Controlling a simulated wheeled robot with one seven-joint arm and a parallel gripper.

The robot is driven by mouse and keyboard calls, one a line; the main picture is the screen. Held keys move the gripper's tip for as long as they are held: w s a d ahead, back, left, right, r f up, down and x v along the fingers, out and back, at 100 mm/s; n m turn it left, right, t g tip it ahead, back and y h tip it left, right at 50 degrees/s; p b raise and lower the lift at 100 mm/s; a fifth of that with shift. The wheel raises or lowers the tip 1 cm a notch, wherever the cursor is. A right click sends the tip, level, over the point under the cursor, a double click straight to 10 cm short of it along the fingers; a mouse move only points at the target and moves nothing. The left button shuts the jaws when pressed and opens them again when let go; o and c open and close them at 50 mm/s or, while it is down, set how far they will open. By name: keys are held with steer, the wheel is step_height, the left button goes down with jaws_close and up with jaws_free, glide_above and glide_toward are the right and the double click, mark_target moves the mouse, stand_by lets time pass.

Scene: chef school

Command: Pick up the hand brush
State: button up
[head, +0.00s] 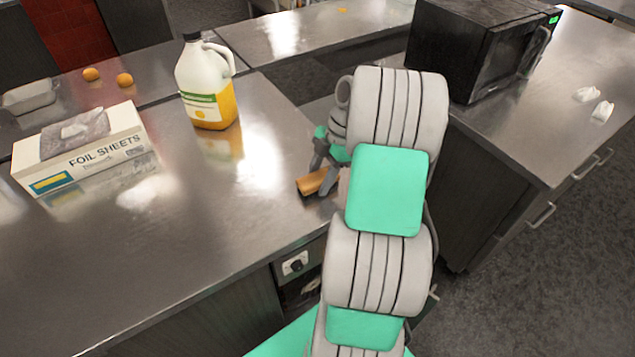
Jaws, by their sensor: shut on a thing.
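The hand brush (312,182) shows as a wooden, orange-brown block near the right edge of the left steel counter. My gripper (325,178) is shut on it, with a grey finger across it. My arm hides the brush's right part. I cannot tell whether the brush touches the counter or is a little above it.
A jug of yellow liquid (207,85) stands behind and left of my gripper. A foil sheets box (90,155) and two oranges (124,79) are farther left. A black microwave (470,50) stands on the right counter (550,140). The left counter's front (150,260) is clear.

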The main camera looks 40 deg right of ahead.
steer(key=shift+c, duration=1)
steer(key=shift+r, duration=0.15)
steer(key=shift+r+p, duration=0.3)
steer(key=shift+p, duration=0.25)
steer(key=shift+r+b, duration=0.3)
steer(key=shift+b, duration=0.05)
steer(key=s+d+r+p, duration=0.1)
steer(key=s+d+r, duration=0.2)
steer(key=r, duration=0.1)
steer(key=s+d+r+p, duration=0.1)
steer(key=s+d+r, duration=0.1)
steer(key=s+r, duration=0.2)
steer(key=s+d+r+p, duration=0.1)
steer(key=s+d+r, duration=0.2)
steer(key=s+r, duration=0.1)
steer(key=shift+d, duration=0.35)
